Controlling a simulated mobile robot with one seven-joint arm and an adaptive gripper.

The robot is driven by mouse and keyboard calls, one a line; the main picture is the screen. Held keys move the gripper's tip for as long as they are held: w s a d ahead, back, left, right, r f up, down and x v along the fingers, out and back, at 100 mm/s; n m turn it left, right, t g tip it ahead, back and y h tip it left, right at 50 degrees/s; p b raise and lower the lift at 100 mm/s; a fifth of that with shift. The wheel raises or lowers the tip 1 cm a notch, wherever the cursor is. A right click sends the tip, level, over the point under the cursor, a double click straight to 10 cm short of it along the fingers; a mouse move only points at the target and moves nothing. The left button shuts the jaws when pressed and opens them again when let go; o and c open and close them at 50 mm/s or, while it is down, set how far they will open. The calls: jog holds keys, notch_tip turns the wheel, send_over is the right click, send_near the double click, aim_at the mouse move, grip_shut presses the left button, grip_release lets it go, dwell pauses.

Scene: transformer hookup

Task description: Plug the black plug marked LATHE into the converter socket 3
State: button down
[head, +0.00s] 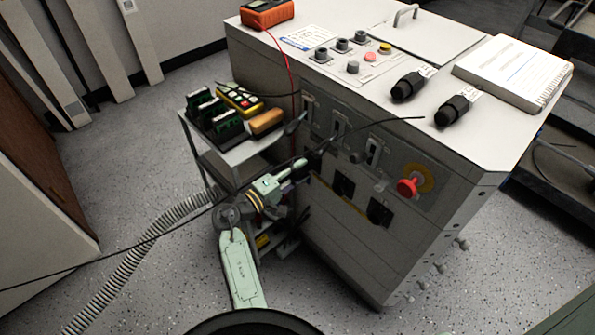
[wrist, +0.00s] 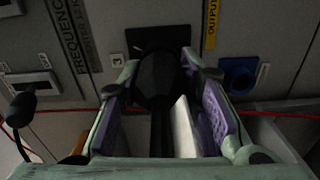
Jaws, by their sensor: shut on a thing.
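My gripper (wrist: 160,110) is shut on a black plug (wrist: 157,80), with one purple-padded finger on each side of it. A white tag (wrist: 184,125) hangs at the plug; its text cannot be read. The plug points at a dark socket plate (wrist: 138,38) beside a label 3 (wrist: 117,56) on the converter front. The plug covers most of this socket, so I cannot tell whether it is touching or inserted. In the head view my gripper (head: 303,163) is at the front of the grey converter (head: 370,270), and the plug is mostly hidden.
Two black plugs with white tags (head: 408,84) (head: 458,106) lie on the converter top. A blue socket (wrist: 239,74) is right of the held plug. A red emergency knob (head: 407,187) sticks out of the front. A small cart (head: 250,150) stands at the left. A black cable crosses the front.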

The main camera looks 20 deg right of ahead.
aim_at(283, 180)
jog(key=c, duration=1.1)
grip_release()
jog(key=shift+a, duration=0.1)
jog(key=shift+v, duration=2.45)
jog(key=v, duration=1.2)
